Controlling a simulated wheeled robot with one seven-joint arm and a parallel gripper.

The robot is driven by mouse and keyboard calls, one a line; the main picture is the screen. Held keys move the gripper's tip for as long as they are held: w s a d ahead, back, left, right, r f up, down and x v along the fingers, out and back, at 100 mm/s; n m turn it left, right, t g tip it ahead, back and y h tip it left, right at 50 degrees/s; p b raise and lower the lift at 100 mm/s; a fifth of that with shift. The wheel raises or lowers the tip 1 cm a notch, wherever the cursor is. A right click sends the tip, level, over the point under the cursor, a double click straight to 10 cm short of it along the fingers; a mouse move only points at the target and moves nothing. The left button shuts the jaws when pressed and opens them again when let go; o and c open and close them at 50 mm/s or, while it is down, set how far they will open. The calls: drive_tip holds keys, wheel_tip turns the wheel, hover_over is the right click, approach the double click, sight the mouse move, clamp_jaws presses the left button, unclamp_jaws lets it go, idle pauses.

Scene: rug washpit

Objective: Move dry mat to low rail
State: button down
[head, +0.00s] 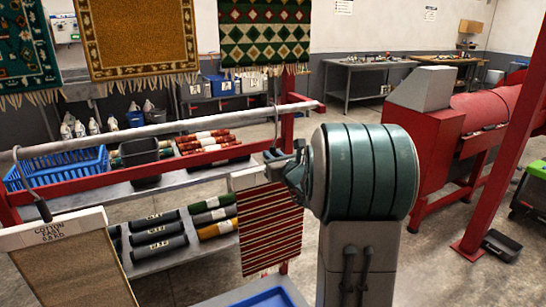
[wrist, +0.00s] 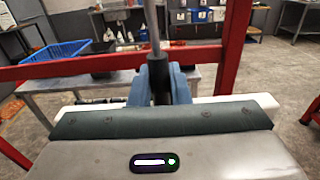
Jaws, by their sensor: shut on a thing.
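A red, striped mat (head: 270,228) hangs from a white hanger bar (head: 246,178), which also shows in the wrist view (wrist: 266,103). My gripper (head: 280,165) is shut on the dark grip of this hanger; in the wrist view its blue-grey fingers (wrist: 161,84) close around that grip. The hanger's metal stem (wrist: 154,25) rises above the fingers. The low grey rail (head: 165,127) runs behind and left of my gripper. I cannot tell whether the hook touches it. My arm hides part of the mat's right side.
A red frame beam (head: 190,162) runs below the rail. A tan mat on a labelled hanger (head: 72,230) hangs at the rail's left end. Patterned rugs (head: 140,35) hang higher. A bench with a blue basket (head: 58,168) and rolled mats stands behind. A red machine (head: 460,110) is right.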

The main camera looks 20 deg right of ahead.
drive_tip(key=c, duration=1.3)
unclamp_jaws()
drive_tip(key=s+b, duration=0.2)
drive_tip(key=s, duration=1.2)
drive_tip(key=s+a+f+n+g+y+p, duration=0.2)
drive_tip(key=s+a+n+g+y, duration=0.25)
drive_tip(key=a+n, duration=0.55)
drive_tip(key=s+a+f+n+g+y+p, duration=0.2)
drive_tip(key=s+a+n+g+y, duration=0.15)
drive_tip(key=a+n+g, duration=0.55)
drive_tip(key=shift+s+d+f+n+g+h+p, duration=0.1)
drive_tip(key=shift+s+f+n+g+h+p, duration=0.3)
drive_tip(key=shift+s+n+h, duration=1.85)
drive_tip(key=shift+s+d+f+n+g+h+p, duration=0.15)
drive_tip(key=shift+s+n+h+p, duration=0.45)
drive_tip(key=shift+s+n, duration=1.85)
drive_tip(key=shift+s+d+f+n+g+h+p, duration=0.1)
drive_tip(key=shift+s+f+n+g+h+p, duration=0.3)
drive_tip(key=shift+s+n+h, duration=2)
